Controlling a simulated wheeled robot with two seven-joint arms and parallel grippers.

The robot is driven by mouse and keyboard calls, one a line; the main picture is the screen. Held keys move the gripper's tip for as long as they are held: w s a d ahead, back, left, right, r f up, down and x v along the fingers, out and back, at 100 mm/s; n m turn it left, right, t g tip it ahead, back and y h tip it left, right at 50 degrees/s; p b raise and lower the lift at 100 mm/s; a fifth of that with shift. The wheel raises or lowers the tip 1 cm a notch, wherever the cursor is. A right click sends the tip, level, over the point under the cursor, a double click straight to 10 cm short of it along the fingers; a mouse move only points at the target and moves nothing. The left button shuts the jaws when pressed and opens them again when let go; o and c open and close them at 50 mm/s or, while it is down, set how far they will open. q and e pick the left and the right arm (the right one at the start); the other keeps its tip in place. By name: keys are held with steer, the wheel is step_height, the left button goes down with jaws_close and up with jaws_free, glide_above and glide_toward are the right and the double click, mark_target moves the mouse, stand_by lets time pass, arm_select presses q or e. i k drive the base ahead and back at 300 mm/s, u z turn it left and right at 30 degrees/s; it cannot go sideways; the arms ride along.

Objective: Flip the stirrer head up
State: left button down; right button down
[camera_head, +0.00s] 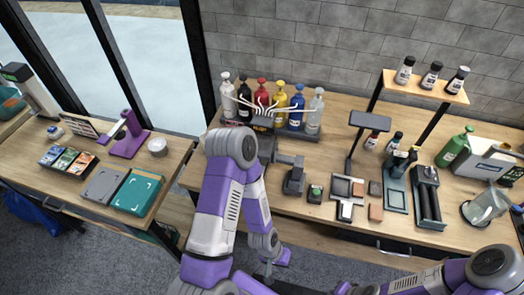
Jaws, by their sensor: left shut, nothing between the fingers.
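A small dark grey machine (293,179) stands near the front edge of the middle table, its head reaching to the left. A purple machine (130,136) with a raised column and side arm stands on the left table. I cannot tell for sure which of the two is the stirrer. My left gripper (268,271) hangs low, in front of the middle table's edge. It is small, dark and partly hidden behind my arm; it is shut and empty, apart from both machines. My right arm enters at the lower right, but its gripper is not in view.
Several colored bottles (279,96) stand in a rack with thin tubes at the back. A small green-topped block (315,194) sits right of the grey machine. A white bowl (157,147) is by the purple one. Trays and a roller unit (428,197) fill the right.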

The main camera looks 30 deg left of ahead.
mark_target(273, 156)
steer(key=u, duration=1.2)
steer(key=k, duration=0.5)
steer(key=u, duration=0.5)
steer(key=i, duration=1.15)
steer(key=z, duration=0.1)
